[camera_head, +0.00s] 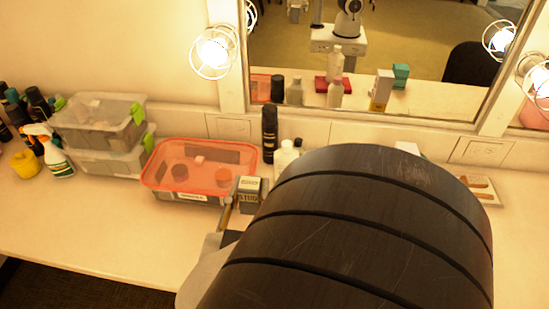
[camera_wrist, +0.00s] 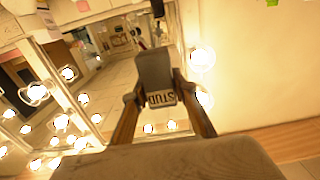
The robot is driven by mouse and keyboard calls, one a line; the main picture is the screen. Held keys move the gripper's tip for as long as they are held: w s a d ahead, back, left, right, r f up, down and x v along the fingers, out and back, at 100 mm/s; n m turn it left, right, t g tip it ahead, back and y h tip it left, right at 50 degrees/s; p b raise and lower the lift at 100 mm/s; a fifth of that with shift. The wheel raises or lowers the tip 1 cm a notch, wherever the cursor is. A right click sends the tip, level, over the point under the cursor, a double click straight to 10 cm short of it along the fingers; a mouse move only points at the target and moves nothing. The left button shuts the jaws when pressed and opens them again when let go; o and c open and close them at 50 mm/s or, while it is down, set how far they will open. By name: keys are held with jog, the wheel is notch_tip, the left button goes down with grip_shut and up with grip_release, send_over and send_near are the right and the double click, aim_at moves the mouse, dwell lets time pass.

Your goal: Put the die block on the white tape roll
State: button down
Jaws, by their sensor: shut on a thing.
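My gripper (camera_wrist: 160,92) is shut on a dark grey box (camera_wrist: 156,70) with a white band lettered "STUD". In the head view the lettered box (camera_head: 249,190) shows beside a gripper finger, just right of the red-lidded container. My black arm link hides the rest of the gripper there. I cannot tell how far the box is above the counter. I cannot make out a die block for certain; a small pale pink block (camera_head: 199,159) shows at the red lid, on it or under it. I cannot pick out a white tape roll.
The red-lidded container (camera_head: 160,182) is left of the gripper, with stacked clear bins (camera_head: 93,158) and a spray bottle (camera_head: 57,160) farther left. A black bottle (camera_head: 269,135) stands behind, near the mirror (camera_head: 430,65). The front left counter (camera_head: 95,225) is clear.

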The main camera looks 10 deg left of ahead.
notch_tip(320, 180, down, 17)
jog(key=shift+f, duration=0.2)
dwell(0.7)
jog(key=shift+f, duration=0.1)
dwell(0.4)
jog(key=shift+f, duration=2.8)
jog(key=shift+f, duration=0.15)
jog(key=shift+f, duration=1.75)
jog(key=shift+f, duration=0.2)
jog(key=c, duration=1.6)
grip_release()
jog(key=shift+s, duration=0.1)
